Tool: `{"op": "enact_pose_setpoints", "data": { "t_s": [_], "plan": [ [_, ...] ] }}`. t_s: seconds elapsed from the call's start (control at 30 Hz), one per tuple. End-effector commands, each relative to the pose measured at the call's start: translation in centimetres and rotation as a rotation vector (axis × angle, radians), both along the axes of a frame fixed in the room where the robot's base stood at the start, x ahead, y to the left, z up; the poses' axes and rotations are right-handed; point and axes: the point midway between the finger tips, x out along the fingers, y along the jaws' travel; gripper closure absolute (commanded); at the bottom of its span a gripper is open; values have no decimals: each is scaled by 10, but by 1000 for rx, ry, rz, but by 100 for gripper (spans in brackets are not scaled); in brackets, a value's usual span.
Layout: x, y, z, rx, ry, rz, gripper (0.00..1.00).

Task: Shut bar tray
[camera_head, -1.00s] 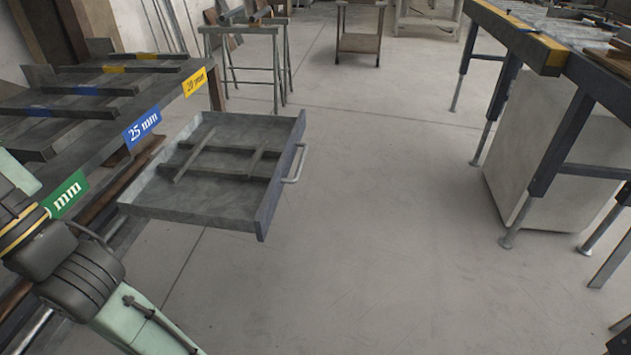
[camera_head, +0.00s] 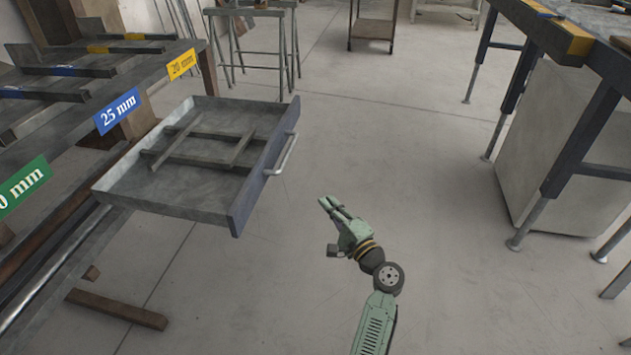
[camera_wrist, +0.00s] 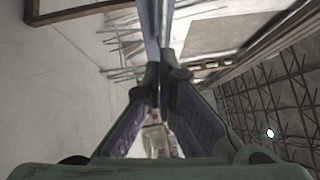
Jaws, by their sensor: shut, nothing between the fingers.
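The bar tray (camera_head: 165,203) is a grey metal drawer, pulled out from the rack at the left in the head view. Several grey bars (camera_head: 205,160) lie inside it. Its front panel (camera_head: 262,183) faces right and carries a light bar handle (camera_head: 284,154). My gripper (camera_head: 329,203) is to the right of the front panel and handle, apart from them, with clear floor showing between. Its fingers are together and hold nothing. In the wrist view the fingers (camera_wrist: 153,75) meet near the middle; the tray cannot be made out there.
The rack (camera_head: 62,142) at the left has shelves labelled with green, blue and yellow tags. A workbench (camera_head: 572,75) on legs and a pale box (camera_head: 545,140) stand at the right. Trestles (camera_head: 255,45) stand at the back. The middle floor is clear.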

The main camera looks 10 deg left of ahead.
Motion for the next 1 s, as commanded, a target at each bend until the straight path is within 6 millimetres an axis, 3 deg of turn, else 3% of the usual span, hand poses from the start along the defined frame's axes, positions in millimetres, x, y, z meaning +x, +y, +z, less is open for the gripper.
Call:
{"op": "enact_pose_setpoints", "data": {
  "t_s": [0.17,0.53,0.73,1.0],
  "plan": [
    [16,16,6,2,0,5,100],
    [73,68,17,1,-1,3,100],
    [73,96,22,0,-1,3,100],
    [74,106,22,-1,-2,1,100]
  ]
}}
